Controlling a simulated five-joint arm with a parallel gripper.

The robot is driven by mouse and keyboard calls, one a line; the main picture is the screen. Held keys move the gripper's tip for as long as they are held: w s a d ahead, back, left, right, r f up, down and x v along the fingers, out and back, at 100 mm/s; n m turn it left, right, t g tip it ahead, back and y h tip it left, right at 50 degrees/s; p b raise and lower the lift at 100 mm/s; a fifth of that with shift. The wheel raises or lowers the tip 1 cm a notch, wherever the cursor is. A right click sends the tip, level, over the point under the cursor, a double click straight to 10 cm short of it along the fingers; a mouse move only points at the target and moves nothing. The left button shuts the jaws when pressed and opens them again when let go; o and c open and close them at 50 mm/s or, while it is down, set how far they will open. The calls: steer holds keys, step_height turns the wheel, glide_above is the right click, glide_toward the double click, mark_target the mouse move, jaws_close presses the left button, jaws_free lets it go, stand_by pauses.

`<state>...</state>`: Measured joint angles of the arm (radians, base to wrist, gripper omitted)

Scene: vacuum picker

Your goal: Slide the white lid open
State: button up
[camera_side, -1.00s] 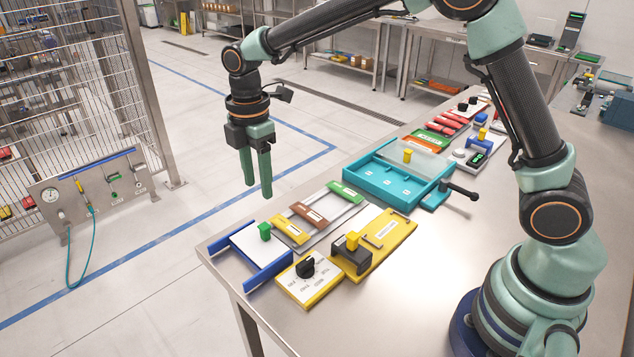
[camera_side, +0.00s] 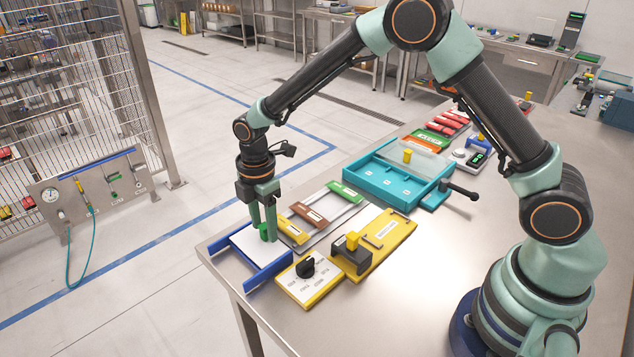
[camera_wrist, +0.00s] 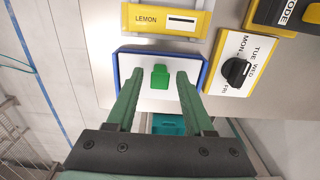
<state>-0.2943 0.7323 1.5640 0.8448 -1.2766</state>
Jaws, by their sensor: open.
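The white lid (camera_side: 246,241) lies flat between two blue rails (camera_side: 268,272) at the table's near left corner. A green knob (camera_wrist: 160,77) stands up from the lid. In the wrist view, the white lid (camera_wrist: 145,61) shows inside its blue frame. My gripper (camera_side: 263,229) is open and pointing down over the lid. In the wrist view, my gripper's (camera_wrist: 158,78) fingers are on either side of the knob, with a gap showing to each. In the side view the fingers largely hide the knob. Contact cannot be told.
A yellow dial box (camera_side: 300,284) stands just right of the lid. A rack of coloured labelled blocks (camera_side: 308,216) is behind it, with a yellow plate (camera_side: 388,232) beside that. A teal box (camera_side: 380,184) with a yellow knob is further back. The table's edge is close by.

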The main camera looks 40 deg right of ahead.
jaws_close()
stand_by(1.3)
